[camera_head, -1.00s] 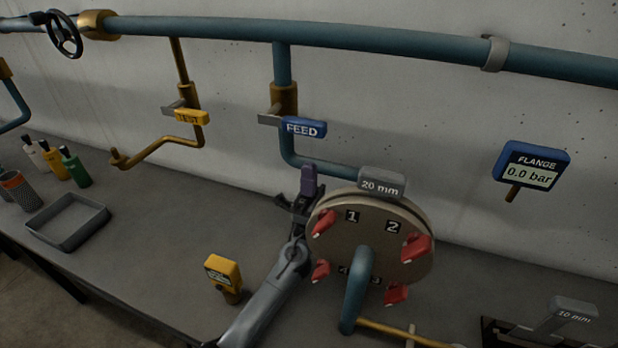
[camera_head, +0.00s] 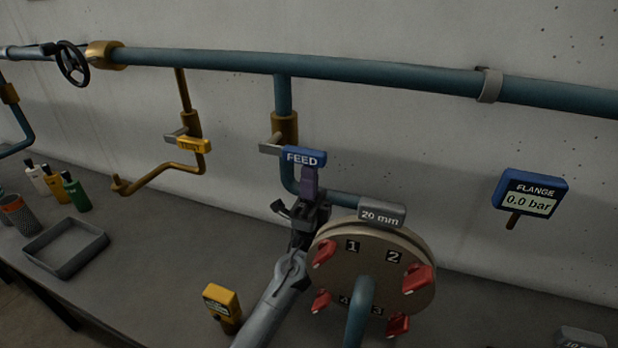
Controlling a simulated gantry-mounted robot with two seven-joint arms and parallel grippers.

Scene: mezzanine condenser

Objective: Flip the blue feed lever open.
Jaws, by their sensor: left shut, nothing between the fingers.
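The blue feed lever (camera_head: 303,157) has a blue handle labelled FEED. It sits on a brass valve (camera_head: 284,126) on the teal drop pipe below the main pipe, and its handle points sideways to the right. My left gripper (camera_head: 309,180) is shut and empty. Its purple fingertips are just below the handle, overlapping its lower edge in the view; I cannot tell whether they touch. My right gripper is not in view.
The round flange (camera_head: 348,270) with red clamps and the 20 mm block (camera_head: 381,214) stand right of my left gripper. A yellow lever (camera_head: 193,146) is to the left. A gauge (camera_head: 530,193) reads 0.0 bar. A tray (camera_head: 66,268) and bottles are far left.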

